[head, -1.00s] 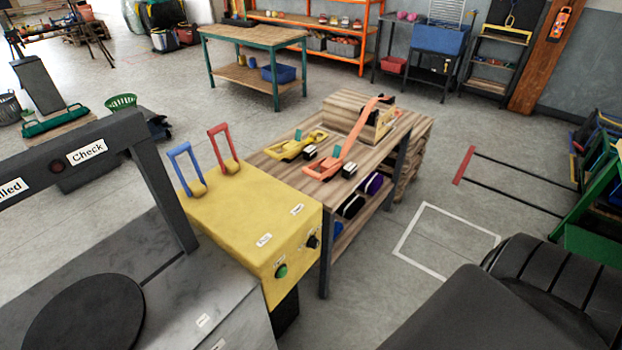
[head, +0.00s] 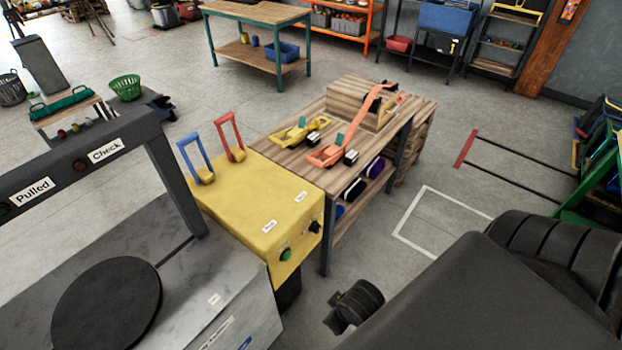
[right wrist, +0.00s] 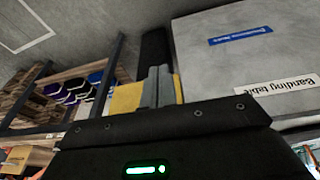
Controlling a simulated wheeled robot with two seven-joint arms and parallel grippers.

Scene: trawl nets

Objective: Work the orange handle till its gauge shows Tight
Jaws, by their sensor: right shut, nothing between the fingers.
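An orange tool with a long raised handle (head: 358,117) lies on the wooden-topped bench (head: 285,142) in the head view, its handle slanting up to the right. A small black-and-white block (head: 350,158) sits at its near end; no gauge reading is legible. A yellow tool (head: 298,131) lies to its left. My right gripper shows in the right wrist view (right wrist: 158,86), shut and empty, with a yellow surface behind it. In the head view my right wrist (head: 355,304) is low, in front of the bench and apart from the tools. My left gripper is not in view.
A yellow cabinet (head: 240,207) with blue and red levers stands before the bench. Left of it is a grey machine with a dark frame (head: 85,165) labelled "Pulled" and "Check". A wooden block (head: 368,92) sits at the bench's back.

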